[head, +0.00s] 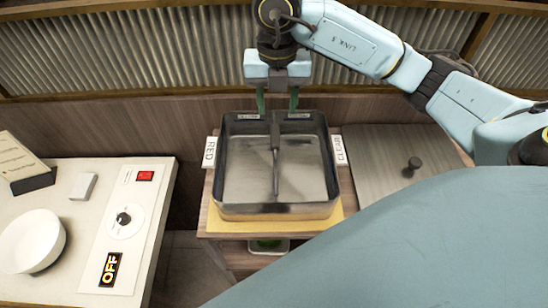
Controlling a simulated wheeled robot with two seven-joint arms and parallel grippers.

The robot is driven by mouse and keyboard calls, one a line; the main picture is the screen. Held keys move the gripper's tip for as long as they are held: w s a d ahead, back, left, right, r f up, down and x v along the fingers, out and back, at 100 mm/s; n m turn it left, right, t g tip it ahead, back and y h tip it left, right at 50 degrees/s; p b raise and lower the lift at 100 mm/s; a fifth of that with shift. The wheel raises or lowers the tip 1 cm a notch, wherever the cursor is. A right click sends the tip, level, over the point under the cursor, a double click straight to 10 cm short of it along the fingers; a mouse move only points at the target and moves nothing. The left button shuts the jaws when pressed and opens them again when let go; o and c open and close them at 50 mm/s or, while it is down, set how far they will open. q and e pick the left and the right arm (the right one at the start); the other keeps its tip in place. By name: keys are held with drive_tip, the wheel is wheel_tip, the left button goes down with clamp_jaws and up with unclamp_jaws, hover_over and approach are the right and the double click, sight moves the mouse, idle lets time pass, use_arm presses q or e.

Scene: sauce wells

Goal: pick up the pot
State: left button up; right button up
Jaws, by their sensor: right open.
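The pot (318,208) is a square metal pan with a divider (276,170) down its middle, standing on a yellow board (225,224). It is upright and looks empty. My right gripper (278,107) points down at the pot's far edge. Its two greenish fingers are apart, one left and one right of the divider's far end. Whether they touch the pot I cannot tell. My left gripper is not in view.
Signs reading RED (210,152) and CLEAR (340,150) flank the pot. A control panel marked OFF (110,270) with a knob (123,219) and a white bowl (32,240) are at left. A lid with a dark knob (414,163) lies at right. A corrugated wall (130,50) stands behind.

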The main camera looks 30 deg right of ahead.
sight(275, 134)
wheel_tip(275, 134, down, 4)
drive_tip(key=shift+f, duration=0.25)
drive_tip(key=shift+a+f+p, duration=0.15)
drive_tip(key=shift+f+p, duration=0.15)
drive_tip(key=shift+f, duration=1.15)
drive_tip(key=shift+a+f+p, duration=0.1)
drive_tip(key=shift+f+p, duration=0.15)
drive_tip(key=shift+f, duration=1.2)
clamp_jaws()
drive_tip(key=shift+r, duration=0.1)
